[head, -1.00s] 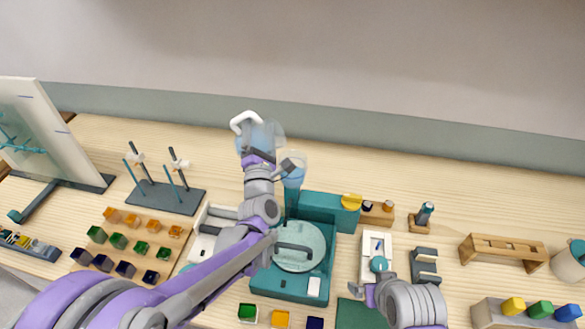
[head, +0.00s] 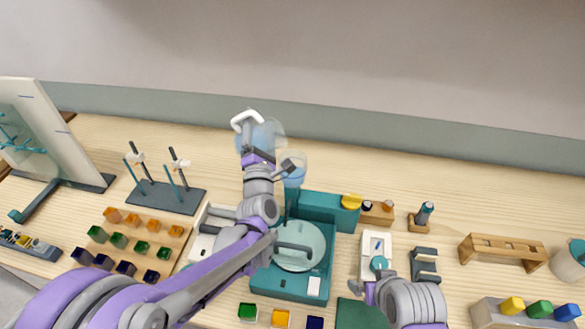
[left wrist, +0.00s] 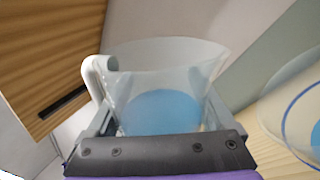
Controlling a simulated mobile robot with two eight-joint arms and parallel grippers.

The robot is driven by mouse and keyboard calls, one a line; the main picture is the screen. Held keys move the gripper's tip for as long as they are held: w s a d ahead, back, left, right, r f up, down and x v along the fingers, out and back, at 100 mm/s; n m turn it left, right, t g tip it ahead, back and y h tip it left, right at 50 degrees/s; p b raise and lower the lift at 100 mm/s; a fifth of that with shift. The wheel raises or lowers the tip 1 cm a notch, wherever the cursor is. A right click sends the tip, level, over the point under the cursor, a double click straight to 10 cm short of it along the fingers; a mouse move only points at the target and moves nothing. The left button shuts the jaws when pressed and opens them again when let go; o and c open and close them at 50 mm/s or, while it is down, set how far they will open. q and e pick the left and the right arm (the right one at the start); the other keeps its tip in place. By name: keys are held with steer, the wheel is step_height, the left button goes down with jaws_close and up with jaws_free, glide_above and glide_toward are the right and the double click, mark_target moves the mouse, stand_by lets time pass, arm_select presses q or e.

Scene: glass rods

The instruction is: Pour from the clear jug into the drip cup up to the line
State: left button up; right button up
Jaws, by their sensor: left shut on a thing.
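The clear jug (head: 266,136) has a white handle and is held up by my left gripper (head: 254,150). In the left wrist view the jug (left wrist: 195,85) has blue liquid low inside, and my left gripper (left wrist: 155,130) is shut on it. The drip cup (head: 292,172) is clear with blue content, just right of and below the jug. Its rim and blue content also show at the right edge of the left wrist view (left wrist: 290,100).
A teal machine (head: 262,283) with a round pale plate stands under my left arm. A dark stand with rods (head: 165,198) and a rack of coloured cubes (head: 150,232) are on the left. A white device (head: 368,243) and a wooden rack (head: 500,251) are on the right.

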arm_select(q)
steer(key=shift+s, duration=0.1)
steer(key=shift+r, duration=0.1)
stand_by(0.4)
steer(key=shift+r+m, duration=0.15)
steer(key=shift+m, duration=0.15)
steer(key=shift+d, duration=0.1)
steer(key=shift+r+m+h+p, duration=0.15)
steer(key=shift+m+h+p, duration=0.15)
steer(key=shift+h, duration=0.1)
stand_by(0.5)
